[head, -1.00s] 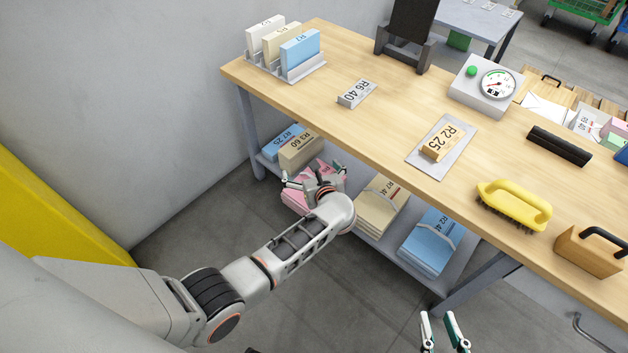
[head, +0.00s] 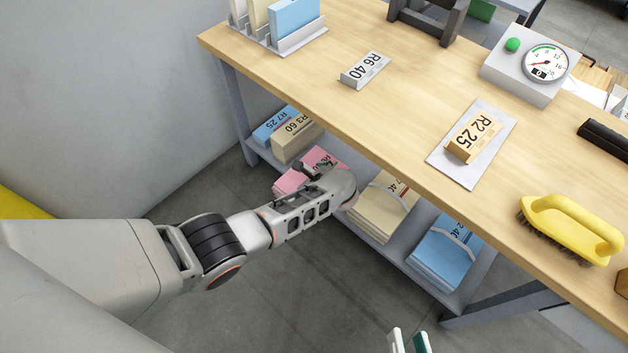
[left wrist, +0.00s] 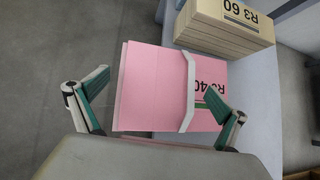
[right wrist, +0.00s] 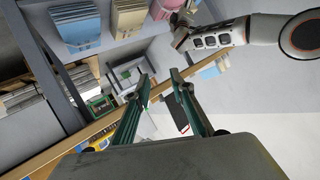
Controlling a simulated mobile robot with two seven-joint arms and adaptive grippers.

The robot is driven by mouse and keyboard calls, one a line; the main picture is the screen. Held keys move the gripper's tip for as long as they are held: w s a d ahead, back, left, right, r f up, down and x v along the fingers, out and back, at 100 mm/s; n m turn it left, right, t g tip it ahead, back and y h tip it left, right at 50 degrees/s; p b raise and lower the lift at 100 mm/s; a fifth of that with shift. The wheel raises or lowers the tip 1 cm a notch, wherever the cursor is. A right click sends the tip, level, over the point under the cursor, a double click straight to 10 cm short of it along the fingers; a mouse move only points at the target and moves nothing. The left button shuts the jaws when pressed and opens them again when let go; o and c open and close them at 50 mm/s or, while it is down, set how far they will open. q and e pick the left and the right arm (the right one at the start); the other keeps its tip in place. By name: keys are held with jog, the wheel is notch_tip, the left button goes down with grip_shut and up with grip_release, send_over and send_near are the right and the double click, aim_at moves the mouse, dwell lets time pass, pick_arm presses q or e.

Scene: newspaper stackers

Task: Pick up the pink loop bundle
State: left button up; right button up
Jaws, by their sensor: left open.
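The pink loop bundle (head: 290,182) lies on the low shelf under the table, with a white band around it. In the left wrist view the pink bundle (left wrist: 150,90) shows a label ending in 40, partly covered by the band and a finger. My left gripper (left wrist: 157,84) is open over the bundle, one finger towards each side, with nothing held. In the head view my own wrist hides most of that gripper. My right gripper (right wrist: 159,75) is open and empty; it also shows at the bottom of the head view (head: 410,342), away from the shelf.
On the low shelf, a cream R3 60 bundle (head: 290,146) and a blue bundle (head: 272,128) lie beyond the pink one. A banded cream bundle (head: 376,212) and blue bundle (head: 440,258) lie nearer. The wooden tabletop (head: 380,110) overhangs the shelf.

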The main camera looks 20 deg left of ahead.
pick_arm(q)
jog(key=shift+a+f, duration=0.35)
jog(key=shift+f, duration=0.55)
jog(key=shift+w+a, duration=0.1)
jog(key=shift+w, duration=0.15)
jog(key=shift+r, duration=0.15)
pick_arm(e)
jog(key=shift+s+a+f+m, duration=0.1)
jog(key=shift+s+a+m, duration=0.05)
jog(key=shift+a+m, duration=0.4)
pick_arm(q)
jog(key=c, duration=1.9)
jog(key=shift+w+r, duration=0.15)
jog(key=shift+w, duration=0.1)
jog(key=shift+c, duration=1.3)
jog(key=shift+r, duration=0.1)
pick_arm(e)
jog(key=shift+d, duration=0.1)
